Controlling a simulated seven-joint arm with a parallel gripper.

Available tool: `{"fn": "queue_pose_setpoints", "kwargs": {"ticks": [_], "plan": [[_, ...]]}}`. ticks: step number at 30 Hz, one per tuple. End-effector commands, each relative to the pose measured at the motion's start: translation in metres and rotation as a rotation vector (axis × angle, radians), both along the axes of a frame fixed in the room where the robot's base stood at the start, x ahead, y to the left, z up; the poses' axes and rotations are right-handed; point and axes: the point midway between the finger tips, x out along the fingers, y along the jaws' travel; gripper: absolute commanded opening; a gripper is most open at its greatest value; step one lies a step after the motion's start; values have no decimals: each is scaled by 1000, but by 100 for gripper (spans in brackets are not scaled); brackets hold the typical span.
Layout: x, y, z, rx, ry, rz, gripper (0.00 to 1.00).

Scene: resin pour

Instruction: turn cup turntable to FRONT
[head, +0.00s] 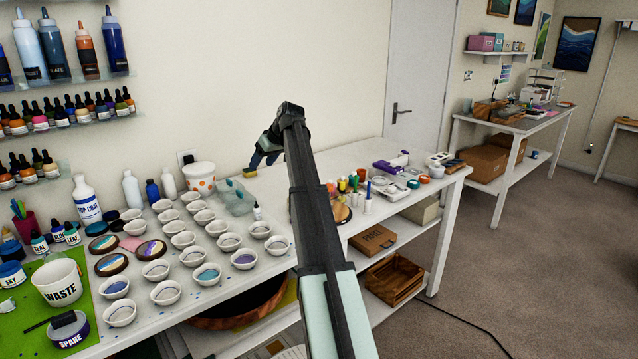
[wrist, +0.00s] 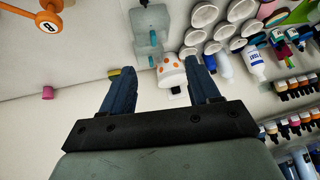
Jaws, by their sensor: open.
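My gripper (head: 262,160) is raised above the back of the worktable, near the wall. In the wrist view (wrist: 162,72) its two dark blue fingers stand wide apart with nothing held between them. No clearly marked cup turntable shows. A round wooden disc (head: 341,215) lies partly behind my arm in the head view, and I cannot tell whether it is the turntable. An orange bar with a round knob bearing a dark mark (wrist: 48,22) shows at the wrist view's upper left, apart from the fingers. I cannot tell what it belongs to.
Rows of small white cups (head: 182,239) fill the table's left part. An orange-spotted white tub (head: 200,176) and a translucent teal tray (head: 236,200) stand near the gripper. A waste bucket (head: 60,282) is at front left.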

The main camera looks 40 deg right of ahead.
Motion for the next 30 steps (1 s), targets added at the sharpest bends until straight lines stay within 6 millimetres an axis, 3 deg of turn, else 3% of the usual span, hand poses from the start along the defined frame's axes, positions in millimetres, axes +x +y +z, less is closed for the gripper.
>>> {"fn": "queue_pose_setpoints", "kwargs": {"ticks": [8, 14, 22, 30], "plan": [[-7, -57, 2, -106, 139, -180, 61], [-20, -94, 5, -137, 257, -445, 61], [-47, -138, 10, -140, 361, -984, 61], [-73, -154, 15, -61, 333, -1501, 61]]}}
